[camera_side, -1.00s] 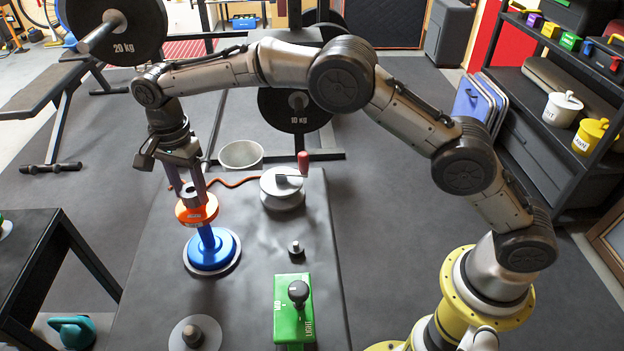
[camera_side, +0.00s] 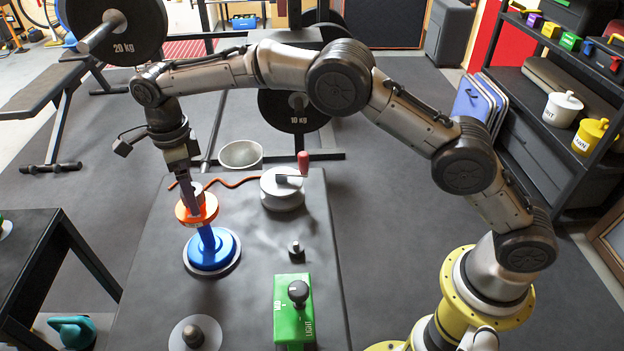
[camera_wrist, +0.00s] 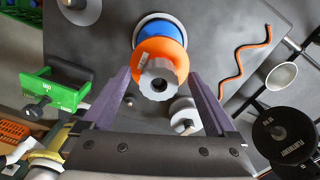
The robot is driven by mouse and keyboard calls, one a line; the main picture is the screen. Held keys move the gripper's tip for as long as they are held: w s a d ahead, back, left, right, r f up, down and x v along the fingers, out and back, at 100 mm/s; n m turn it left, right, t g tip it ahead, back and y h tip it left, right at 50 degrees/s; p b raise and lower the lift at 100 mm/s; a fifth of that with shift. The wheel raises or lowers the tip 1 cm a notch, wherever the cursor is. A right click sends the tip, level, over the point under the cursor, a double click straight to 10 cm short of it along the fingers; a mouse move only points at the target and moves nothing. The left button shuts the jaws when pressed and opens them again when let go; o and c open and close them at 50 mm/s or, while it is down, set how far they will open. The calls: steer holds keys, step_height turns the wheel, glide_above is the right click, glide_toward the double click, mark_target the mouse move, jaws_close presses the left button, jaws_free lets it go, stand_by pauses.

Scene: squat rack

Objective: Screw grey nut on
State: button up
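The grey nut (camera_wrist: 158,80) sits on top of the orange disc (camera_wrist: 160,50), over the blue post and base (camera_side: 211,250). In the side view the nut (camera_side: 198,187) is partly hidden by a finger. My gripper (camera_wrist: 159,75) points down over the nut, its two purple fingers on opposite sides. The wrist view shows a gap between each finger and the nut, so the gripper is open. In the side view my gripper (camera_side: 192,200) is seen edge-on, its fingertips low beside the nut and close to the orange disc.
A grey drum with a red-handled crank (camera_side: 282,189) stands right of the post. A small grey knob (camera_side: 296,248), a green switch box (camera_side: 294,318) and a round knobbed plate (camera_side: 195,334) are on the dark bench.

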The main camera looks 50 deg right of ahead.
steer(key=shift+r, duration=3.5)
